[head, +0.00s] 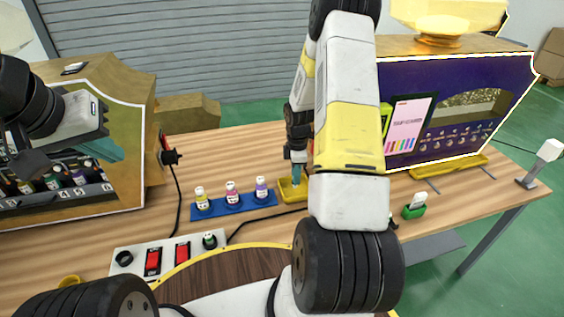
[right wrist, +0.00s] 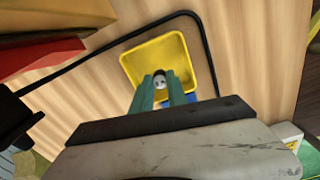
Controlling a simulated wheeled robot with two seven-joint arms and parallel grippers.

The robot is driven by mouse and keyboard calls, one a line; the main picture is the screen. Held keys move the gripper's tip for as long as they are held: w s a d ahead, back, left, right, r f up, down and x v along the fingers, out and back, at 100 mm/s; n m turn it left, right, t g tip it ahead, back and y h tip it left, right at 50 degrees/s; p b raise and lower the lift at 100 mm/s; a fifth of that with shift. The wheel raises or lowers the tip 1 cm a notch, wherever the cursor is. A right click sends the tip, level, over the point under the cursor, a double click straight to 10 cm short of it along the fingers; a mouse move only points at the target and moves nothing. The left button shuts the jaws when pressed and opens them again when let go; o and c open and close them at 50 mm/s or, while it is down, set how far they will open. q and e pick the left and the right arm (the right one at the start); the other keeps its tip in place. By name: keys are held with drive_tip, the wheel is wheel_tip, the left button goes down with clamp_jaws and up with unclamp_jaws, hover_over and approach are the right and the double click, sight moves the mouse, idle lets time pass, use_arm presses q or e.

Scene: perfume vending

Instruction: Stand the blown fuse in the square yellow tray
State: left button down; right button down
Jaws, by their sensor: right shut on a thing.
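The square yellow tray (head: 284,196) stands on the wooden table right of the blue bottle strip. My right gripper (head: 298,166) points down over it, partly covered by my own arm. In the right wrist view the tray (right wrist: 178,46) lies beyond the fingertips. There my right gripper (right wrist: 161,82) is shut on the fuse (right wrist: 159,83), whose small grey round end shows between the teal fingers, over the tray. I cannot tell whether the fuse touches the tray floor. My left gripper (head: 104,143) is at the left before the vending machine; its finger gap is unclear.
Three small bottles stand on the blue strip (head: 234,206). A switch panel (head: 168,257) with red switches is at the front. A black cable (right wrist: 110,45) runs close to the tray. A green holder (head: 414,206) stands to the right. A purple-fronted machine (head: 440,110) stands behind.

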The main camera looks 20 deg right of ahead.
drive_tip(key=shift+f, duration=0.85)
drive_tip(key=shift+f, duration=0.1)
drive_tip(key=c, duration=1.3)
unclamp_jaws()
drive_tip(key=s+a+r+m+t, duration=0.1)
drive_tip(key=s+a+r+m, duration=0.15)
drive_tip(key=r, duration=1.05)
drive_tip(key=s+a+r+m+t, duration=0.1)
drive_tip(key=s+a+r+m, duration=0.15)
drive_tip(key=r, duration=0.95)
drive_tip(key=s+a+r+m+t, duration=0.1)
drive_tip(key=s+a+r+m, duration=0.2)
drive_tip(key=s, duration=0.3)
drive_tip(key=s+a+r+m+t+y, duration=0.1)
drive_tip(key=s+a+r+m, duration=0.1)
drive_tip(key=s+r, duration=0.4)
drive_tip(key=s+a+r+m+t+y, duration=0.1)
drive_tip(key=s+a+r+m+t, duration=0.1)
drive_tip(key=s+a+r+m, duration=0.1)
drive_tip(key=shift+s+a+r+m, duration=0.15)
drive_tip(key=shift+s+r+m, duration=0.35)
drive_tip(key=shift+s, duration=0.3)
drive_tip(key=shift+s+a+r+m, duration=0.15)
drive_tip(key=shift+s+r+m, duration=0.3)
drive_tip(key=shift+s, duration=0.3)
